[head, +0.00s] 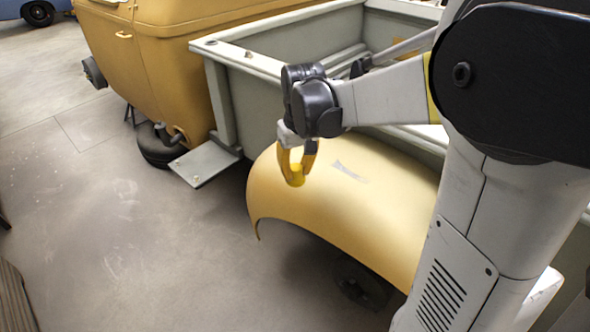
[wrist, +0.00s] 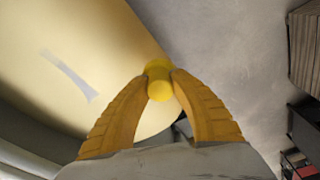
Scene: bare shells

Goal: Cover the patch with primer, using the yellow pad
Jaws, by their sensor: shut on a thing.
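My gripper (wrist: 159,82) is shut on the yellow pad (wrist: 159,86), a small round piece held between its two yellow fingers. In the head view, the pad (head: 296,175) hangs at the fingertips near the upper left part of the pale yellow fender (head: 385,215). I cannot tell whether it touches the fender. The patch (head: 350,171) is a small grey mark on the fender, to the right of the pad. In the wrist view, the patch (wrist: 70,75) is a narrow grey strip to the left of the pad, with bare yellow surface between.
The fender sits against a grey-green truck bed (head: 245,70). A yellow cab (head: 160,45) stands behind on the left, with a flat step plate (head: 205,163) below. Open concrete floor (head: 110,230) lies to the left. Shelving (wrist: 303,50) shows at the wrist view's right edge.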

